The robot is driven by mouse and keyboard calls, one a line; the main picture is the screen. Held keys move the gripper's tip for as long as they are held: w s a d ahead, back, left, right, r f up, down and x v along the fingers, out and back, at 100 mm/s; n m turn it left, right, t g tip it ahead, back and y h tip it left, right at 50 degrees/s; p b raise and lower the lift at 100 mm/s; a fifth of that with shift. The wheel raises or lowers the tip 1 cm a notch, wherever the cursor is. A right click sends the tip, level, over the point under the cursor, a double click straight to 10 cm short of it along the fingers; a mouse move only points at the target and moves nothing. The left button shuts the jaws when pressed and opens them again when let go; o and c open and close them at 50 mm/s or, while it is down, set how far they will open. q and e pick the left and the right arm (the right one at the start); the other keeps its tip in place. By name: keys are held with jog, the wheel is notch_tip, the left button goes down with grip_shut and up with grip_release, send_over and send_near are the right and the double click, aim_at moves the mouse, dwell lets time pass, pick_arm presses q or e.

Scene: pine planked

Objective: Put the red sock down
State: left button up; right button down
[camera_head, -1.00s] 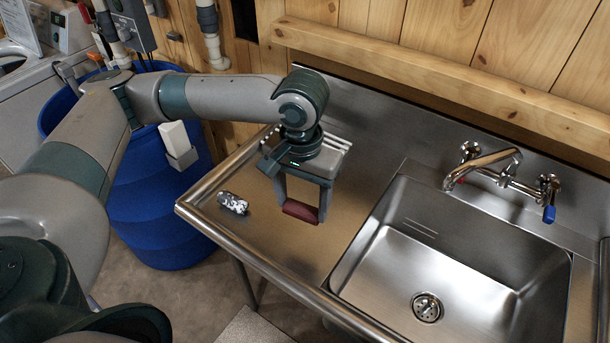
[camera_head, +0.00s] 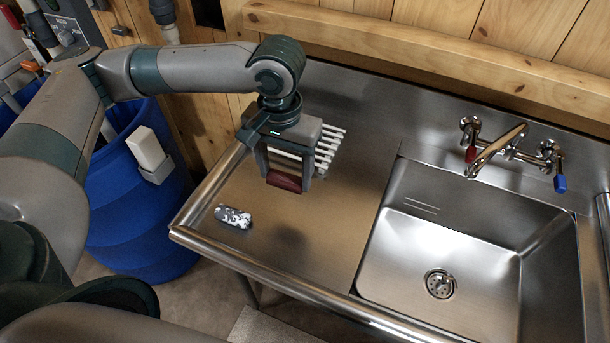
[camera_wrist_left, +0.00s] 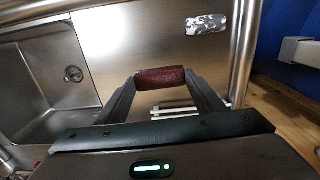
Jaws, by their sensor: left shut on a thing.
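The red sock (camera_head: 285,181) is a small dark red roll held between the fingertips of my left gripper (camera_head: 284,183). The gripper is shut on it and points down above the steel drainboard (camera_head: 300,235). In the left wrist view the red sock (camera_wrist_left: 160,77) spans between both fingers. A gap below it cannot be measured exactly, but it looks held above the board. My right gripper is not in view.
A grey and white patterned roll (camera_head: 233,217) lies near the drainboard's left edge. A white slatted rack (camera_head: 328,146) stands behind my gripper. The sink basin (camera_head: 450,240) and faucet (camera_head: 500,147) are to the right. A blue barrel (camera_head: 135,215) stands left. The front drainboard is clear.

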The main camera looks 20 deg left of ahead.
pick_arm(q)
jog(key=d+m, duration=0.1)
jog(key=m, duration=0.2)
jog(key=shift+w+d+m+p, duration=0.3)
jog(key=shift+d+m, duration=0.1)
jog(key=d+m+p, duration=0.2)
jog(key=d+m, duration=0.6)
jog(key=m, duration=0.8)
jog(key=d+r+m+p, duration=0.1)
jog(key=d+m+p, duration=0.1)
jog(key=d+m, duration=0.7)
jog(key=w+m, duration=0.1)
jog(key=m, duration=0.6)
jog(key=shift+m, duration=0.3)
